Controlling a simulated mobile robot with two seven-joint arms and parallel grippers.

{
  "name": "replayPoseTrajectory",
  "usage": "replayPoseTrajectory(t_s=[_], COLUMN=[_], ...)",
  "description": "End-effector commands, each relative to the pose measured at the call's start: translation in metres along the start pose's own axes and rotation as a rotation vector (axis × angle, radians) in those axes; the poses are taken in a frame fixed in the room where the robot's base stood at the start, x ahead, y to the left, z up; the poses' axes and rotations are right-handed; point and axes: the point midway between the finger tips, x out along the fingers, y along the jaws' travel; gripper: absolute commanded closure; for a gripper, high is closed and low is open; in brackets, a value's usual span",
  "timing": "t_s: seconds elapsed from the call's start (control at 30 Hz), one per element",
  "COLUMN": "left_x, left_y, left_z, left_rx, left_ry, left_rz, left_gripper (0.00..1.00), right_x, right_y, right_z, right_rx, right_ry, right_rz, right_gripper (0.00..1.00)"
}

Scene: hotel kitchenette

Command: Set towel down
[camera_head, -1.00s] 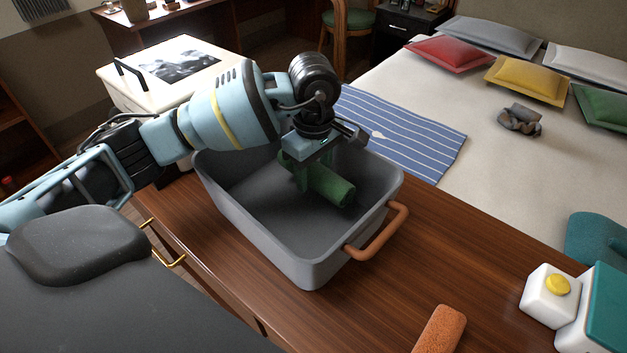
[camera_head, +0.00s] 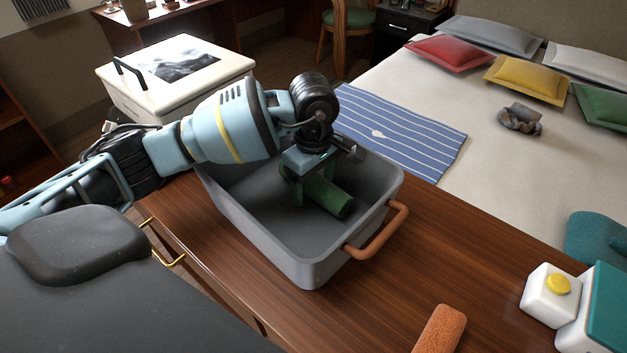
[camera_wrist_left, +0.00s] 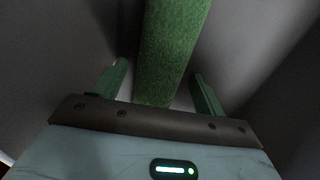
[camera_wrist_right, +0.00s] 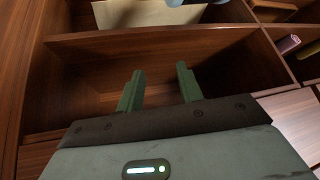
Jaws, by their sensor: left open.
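A rolled green towel (camera_head: 328,196) lies in the grey basket (camera_head: 237,218), which has an orange-brown handle. It also shows in the left wrist view (camera_wrist_left: 172,50), running between the fingers with a gap on each side. My left gripper (camera_head: 306,190) is open, its fingers reaching down into the basket around the towel's near end. In the right wrist view my right gripper (camera_wrist_right: 159,88) has its fingers apart with nothing between them, over an open wooden compartment (camera_wrist_right: 85,85). My right gripper is outside the head view.
An orange rolled towel (camera_head: 440,330) lies on the wooden counter (camera_head: 400,270). A white dispenser with a yellow button (camera_head: 550,294) and a teal-topped box (camera_head: 605,305) stand at the right. Beyond are a bed (camera_head: 480,150) and a white cooler-like box (camera_head: 190,75).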

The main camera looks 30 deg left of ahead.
Motion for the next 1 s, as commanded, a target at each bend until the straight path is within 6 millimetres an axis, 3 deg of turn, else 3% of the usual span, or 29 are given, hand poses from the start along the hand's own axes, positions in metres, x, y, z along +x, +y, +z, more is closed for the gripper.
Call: replayPoseTrajectory(t_s=[0.27, 0.7, 1.0], left_x=[-0.015, -0.098, -0.122], left_y=[0.001, 0.000, 0.000], left_z=[0.000, 0.000, 0.000], left_rx=[0.000, 0.001, -0.001], left_ry=[0.000, 0.000, 0.000], left_rz=[0.005, 0.003, 0.001], left_gripper=[0.28, 0.28, 0.28], right_x=[-0.001, -0.004, -0.005], right_y=[0.000, -0.001, -0.001], right_z=[-0.002, 0.000, 0.000], right_rx=[-0.001, 0.000, 0.000], right_ry=[0.003, -0.002, -0.003], right_rz=[0.000, 0.000, 0.000], right_gripper=[0.64, 0.64, 0.64])
